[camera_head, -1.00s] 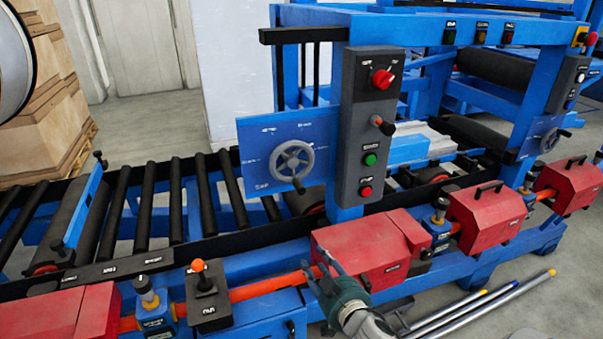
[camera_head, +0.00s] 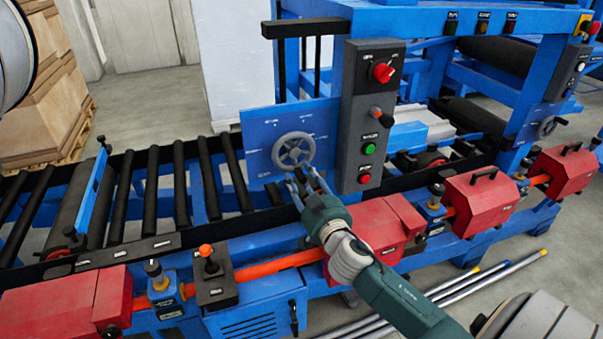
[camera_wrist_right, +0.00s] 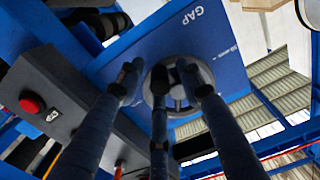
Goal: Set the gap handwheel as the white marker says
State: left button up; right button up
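The grey gap handwheel (camera_head: 277,152) is mounted on a blue panel (camera_head: 258,132) with small white markings; it also shows in the wrist view (camera_wrist_right: 150,92), beside the white word GAP. In the head view the markings are too small to read, and I cannot tell which one is the white marker. My right gripper (camera_head: 302,179) is just below and in front of the wheel, fingers pointing up at it. In the wrist view its fingers (camera_wrist_right: 164,78) are spread, overlapping the wheel and partly hiding it. No firm grip shows. My left gripper is out of view.
A grey control box (camera_head: 362,110) with a red knob and buttons stands right of the wheel. Black rollers (camera_head: 180,190) extend to the left.

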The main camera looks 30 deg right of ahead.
jog(key=shift+w+d, duration=0.1)
jog(key=shift+w, duration=0.25)
grip_shut()
jog(key=n, duration=0.1)
jog(key=d+n, duration=0.1)
jog(key=n, duration=0.1)
jog(key=shift+s+d+r+p, duration=0.15)
jog(key=shift+d+r+p, duration=0.1)
jog(key=shift+r+p, duration=0.1)
jog(key=shift+s+d+r+n+p, duration=0.1)
jog(key=shift+d+r+n+p, duration=0.15)
jog(key=shift+n, duration=0.6)
jog(key=shift+s+d+r+n+p, duration=0.1)
jog(key=shift+d+n+p, duration=0.15)
jog(key=shift+n, duration=0.55)
jog(key=shift+d+r+n+p, duration=0.2)
jog(key=shift+d+n, duration=0.15)
jog(key=shift+n, duration=0.5)
jog(key=shift+r, duration=0.1)
